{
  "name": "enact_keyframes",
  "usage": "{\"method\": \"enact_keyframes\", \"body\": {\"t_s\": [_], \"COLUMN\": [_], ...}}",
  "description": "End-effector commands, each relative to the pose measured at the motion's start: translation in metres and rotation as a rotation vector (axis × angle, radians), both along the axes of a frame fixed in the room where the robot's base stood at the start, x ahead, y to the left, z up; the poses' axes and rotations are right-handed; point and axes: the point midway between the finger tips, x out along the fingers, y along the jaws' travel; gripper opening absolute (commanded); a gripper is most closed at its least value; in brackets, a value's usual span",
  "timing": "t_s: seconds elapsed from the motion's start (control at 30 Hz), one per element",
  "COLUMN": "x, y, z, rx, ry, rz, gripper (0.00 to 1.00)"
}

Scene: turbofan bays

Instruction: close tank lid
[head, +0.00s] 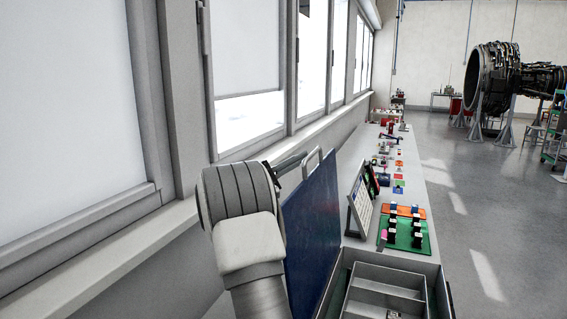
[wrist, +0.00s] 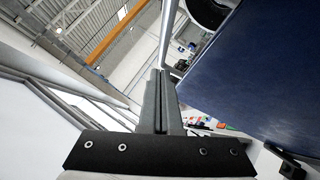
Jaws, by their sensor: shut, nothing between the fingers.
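The tank (head: 335,297) is a grey open-topped box at the bottom right of the head view, with lighter grey compartments inside. Its blue lid (head: 315,220) stands raised, nearly upright, along the tank's left side, with a grey handle loop (head: 313,158) at its top edge. The lid also fills the upper right of the wrist view (wrist: 255,70). My gripper (head: 298,160) is at the lid's upper edge, on the window side. Its fingers (wrist: 157,82) are shut and empty. Whether they touch the lid I cannot tell.
A long bench (head: 405,170) runs away beyond the tank. It carries a green tray (head: 405,247) with dark blocks, an orange tray (head: 416,212) and a tilted white panel (head: 361,205). The window wall is close on the left. Floor (head: 490,220) on the right is open.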

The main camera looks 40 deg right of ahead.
Motion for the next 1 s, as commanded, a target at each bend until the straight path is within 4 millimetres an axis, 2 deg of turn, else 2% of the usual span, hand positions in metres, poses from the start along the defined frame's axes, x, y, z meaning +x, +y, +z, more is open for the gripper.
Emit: {"method": "enact_keyframes", "body": {"t_s": [0.17,0.67,0.87,1.0], "x": [-0.009,-0.014,-0.035,-0.062], "y": [-0.004,-0.007,-0.018,-0.032], "z": [0.006,0.006,0.008,0.01], "rx": [0.002,0.006,0.032,0.067], "ry": [0.001,-0.011,-0.066,-0.138], "rz": [0.0,0.0,-0.001,-0.002], "gripper": [0.0,0.0,0.0,0.0]}}
